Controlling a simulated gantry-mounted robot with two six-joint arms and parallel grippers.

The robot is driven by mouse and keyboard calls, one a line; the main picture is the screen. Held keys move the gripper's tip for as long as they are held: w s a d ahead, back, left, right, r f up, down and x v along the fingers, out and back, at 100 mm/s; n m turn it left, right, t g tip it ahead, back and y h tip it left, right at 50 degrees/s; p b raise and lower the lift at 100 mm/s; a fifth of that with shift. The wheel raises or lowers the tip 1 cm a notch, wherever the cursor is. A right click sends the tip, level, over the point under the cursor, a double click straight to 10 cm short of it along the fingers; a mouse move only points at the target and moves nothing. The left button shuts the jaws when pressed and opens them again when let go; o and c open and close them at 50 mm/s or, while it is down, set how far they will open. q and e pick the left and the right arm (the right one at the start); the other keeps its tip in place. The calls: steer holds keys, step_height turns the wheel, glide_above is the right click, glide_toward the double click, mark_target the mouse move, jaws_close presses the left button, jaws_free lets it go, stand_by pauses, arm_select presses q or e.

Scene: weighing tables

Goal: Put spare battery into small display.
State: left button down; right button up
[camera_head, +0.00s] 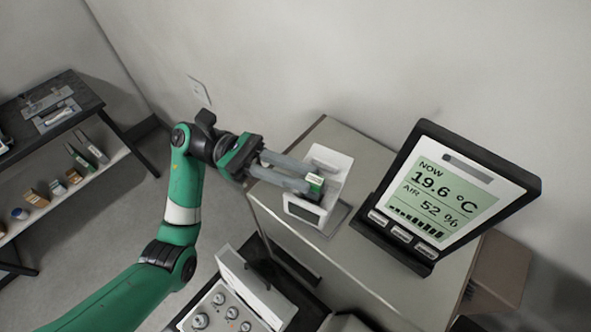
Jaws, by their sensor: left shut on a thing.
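My left gripper (309,180) reaches in from the left over the cabinet top. Its grey fingers are shut on the spare battery (316,183), a small green and white block at the fingertips. The small display (304,211) is a white unit with a dark screen on its front and a raised white back, standing on the cabinet top. The battery is at the display's upper middle. I cannot tell whether it is above the display or partly inside it, as the fingers cover part of the unit. My right gripper is not in view.
A large black-framed display (446,195) reading 19.6 °C and 52 % stands to the right on the cabinet top (371,150). A wall is close behind. A box with knobs (222,312) is below in front. A shelf unit (75,132) with small boxes is at the far left.

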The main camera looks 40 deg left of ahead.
arm_select(q)
steer(key=shift+f+b, duration=0.35)
steer(key=shift+b, duration=0.05)
steer(key=shift+c, duration=1.3)
jaws_free()
step_height(320, 180, up, 8)
steer(key=p, duration=0.3)
steer(key=shift+r+p, duration=0.1)
steer(key=shift+p, duration=0.2)
